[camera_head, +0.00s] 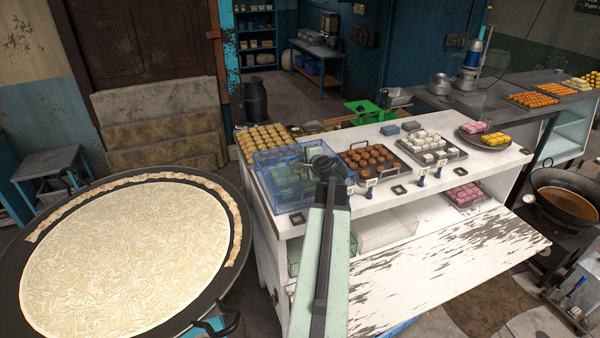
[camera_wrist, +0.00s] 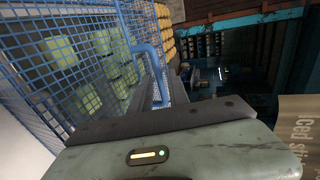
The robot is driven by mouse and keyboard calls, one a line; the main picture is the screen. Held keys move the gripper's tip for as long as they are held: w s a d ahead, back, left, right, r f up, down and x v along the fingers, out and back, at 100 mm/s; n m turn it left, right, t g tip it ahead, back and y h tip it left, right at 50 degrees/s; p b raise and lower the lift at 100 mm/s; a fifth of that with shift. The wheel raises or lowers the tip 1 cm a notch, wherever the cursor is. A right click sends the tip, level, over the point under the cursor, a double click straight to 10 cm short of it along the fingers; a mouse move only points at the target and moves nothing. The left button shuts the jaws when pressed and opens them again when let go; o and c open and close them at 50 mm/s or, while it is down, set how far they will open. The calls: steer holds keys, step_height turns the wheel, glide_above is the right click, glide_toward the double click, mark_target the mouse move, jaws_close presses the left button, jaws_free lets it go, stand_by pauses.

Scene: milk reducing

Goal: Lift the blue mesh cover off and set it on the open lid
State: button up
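The blue mesh cover (camera_head: 272,185) stands on the left part of the white counter, over pale green blocks (camera_head: 290,172). In the wrist view the mesh cover (camera_wrist: 70,60) fills the left side, and its light blue handle (camera_wrist: 152,66) rises from the top. My gripper (camera_head: 328,162) is at the cover's right side in the head view. In the wrist view my gripper's dark fingers (camera_wrist: 160,88) stand either side of the handle with a small gap; firm contact is not visible. The open lid (camera_head: 450,262), a white panel with peeling paint, lies flat at the counter's front.
Trays of brown sweets (camera_head: 367,160) and white sweets (camera_head: 430,147) sit right of the cover. Yellow sweets (camera_head: 262,138) are behind it. A large pan (camera_head: 130,250) is at left, and a dark wok (camera_head: 568,195) at right. The lid's surface is clear.

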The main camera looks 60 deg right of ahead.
steer(key=x, duration=0.1)
steer(key=b+x, duration=0.1)
steer(key=x, duration=0.3)
steer(key=shift+s+d+f+b, duration=0.2)
steer(key=shift+s+d+b, duration=0.1)
steer(key=shift+b, duration=0.1)
steer(key=shift+s+a+r, duration=0.1)
steer(key=shift+s+a, duration=0.05)
steer(key=shift+c, duration=0.2)
jaws_close()
stand_by(0.5)
